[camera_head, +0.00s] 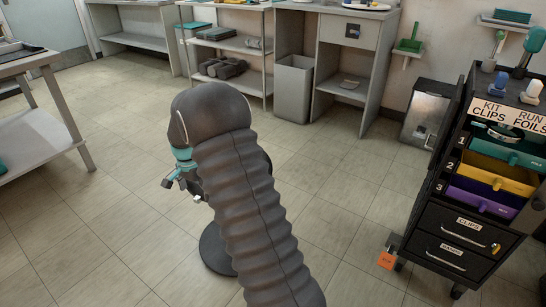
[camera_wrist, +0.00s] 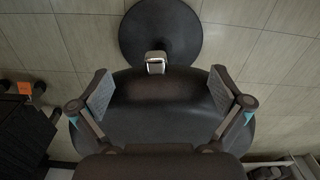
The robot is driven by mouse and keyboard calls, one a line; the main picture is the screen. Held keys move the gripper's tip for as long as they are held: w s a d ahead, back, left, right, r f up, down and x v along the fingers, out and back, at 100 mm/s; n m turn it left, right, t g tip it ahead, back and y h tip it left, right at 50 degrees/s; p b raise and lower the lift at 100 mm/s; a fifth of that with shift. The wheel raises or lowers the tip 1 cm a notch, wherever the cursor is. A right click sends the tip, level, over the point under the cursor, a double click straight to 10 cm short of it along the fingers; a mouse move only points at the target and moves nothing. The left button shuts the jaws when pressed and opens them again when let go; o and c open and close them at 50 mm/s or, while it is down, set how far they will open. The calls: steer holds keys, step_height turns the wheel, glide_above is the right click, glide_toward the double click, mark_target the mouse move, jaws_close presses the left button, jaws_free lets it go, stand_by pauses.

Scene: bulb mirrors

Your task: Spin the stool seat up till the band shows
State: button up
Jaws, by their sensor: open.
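The stool's dark seat (camera_wrist: 165,125) fills the middle of the wrist view, below my gripper. My gripper (camera_wrist: 160,80) is open, with one finger over each side of the seat and nothing gripped between them. I cannot tell whether the fingers touch the seat. A small silver piece (camera_wrist: 155,66) shows at the seat's edge. The stool's round black base (camera_wrist: 160,25) lies on the floor beyond it. In the head view the base (camera_head: 214,250) shows left of my arm, and my gripper (camera_head: 183,188) points down above it. My arm hides most of the seat and stem there.
A black drawer cart (camera_head: 465,215) stands at the right, with an orange tag (camera_head: 386,260) near its foot. A workbench (camera_head: 45,130) is at the left. Shelves (camera_head: 225,45), a grey bin (camera_head: 293,90) and a desk (camera_head: 345,55) line the back. The floor around the stool is clear.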

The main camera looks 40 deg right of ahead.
steer(key=shift+f, duration=0.7)
steer(key=shift+s+d+f, duration=0.1)
steer(key=shift+s+f, duration=0.05)
steer(key=shift+f, duration=0.05)
steer(key=shift+d+f+b, duration=0.35)
steer(key=shift+d+f, duration=0.05)
steer(key=shift+d, duration=0.2)
steer(key=shift+r, duration=0.1)
steer(key=shift+a, duration=0.15)
jaws_close()
